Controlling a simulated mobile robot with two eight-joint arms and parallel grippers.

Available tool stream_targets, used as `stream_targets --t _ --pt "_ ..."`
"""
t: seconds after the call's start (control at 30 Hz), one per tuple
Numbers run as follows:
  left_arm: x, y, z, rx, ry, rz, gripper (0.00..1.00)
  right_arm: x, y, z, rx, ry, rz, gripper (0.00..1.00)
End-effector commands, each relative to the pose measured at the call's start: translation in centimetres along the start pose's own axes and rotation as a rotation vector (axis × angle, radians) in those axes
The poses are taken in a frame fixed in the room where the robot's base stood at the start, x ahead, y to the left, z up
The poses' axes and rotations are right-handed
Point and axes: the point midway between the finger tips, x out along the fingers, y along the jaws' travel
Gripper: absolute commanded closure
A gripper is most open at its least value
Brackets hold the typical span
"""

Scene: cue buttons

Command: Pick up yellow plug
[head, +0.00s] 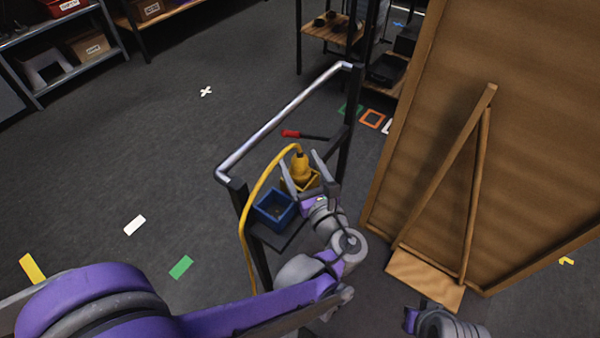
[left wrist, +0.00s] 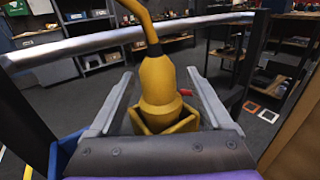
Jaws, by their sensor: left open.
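The yellow plug (head: 300,165) stands upright in a yellow open-topped holder (head: 314,180) on the dark cart, with its yellow cable (head: 252,195) arching up from the top and hanging down the left. My left gripper (head: 298,159) is open, with one finger on each side of the plug. In the left wrist view the plug (left wrist: 160,82) sits between the two spread fingers, with a visible gap on both sides. The yellow holder (left wrist: 165,123) hides its lower end. My right arm shows only in part at the bottom right, and its fingers are not visible.
A blue open box (head: 272,210) stands beside the yellow holder. The cart's metal handle bar (head: 280,122) and a red-handled tool (head: 292,133) lie beyond. A large wooden board (head: 415,150) with a prop stands close on the right. The floor to the left is mostly clear.

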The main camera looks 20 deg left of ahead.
Motion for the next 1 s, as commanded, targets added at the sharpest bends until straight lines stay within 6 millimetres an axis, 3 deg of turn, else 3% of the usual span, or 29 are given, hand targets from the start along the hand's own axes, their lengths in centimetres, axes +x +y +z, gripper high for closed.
stream_targets --t 0.2,0.47,0.93,1.0 --pt "2.8 0.2 -0.1 0.001 0.000 0.002 0.17 0.3 0.0 0.1 0.000 -0.001 0.000 1.00" --pt "3.0 0.1 -0.1 0.000 0.001 -0.001 0.17 0.3 0.0 0.1 0.000 -0.001 0.000 1.00" --pt "3.0 0.1 -0.1 0.000 0.001 0.000 1.00 0.3 0.0 0.1 0.000 -0.001 0.000 1.00" --pt "3.0 0.1 -0.1 0.000 0.001 0.000 1.00 0.3 0.0 0.1 0.000 -0.001 0.000 1.00"
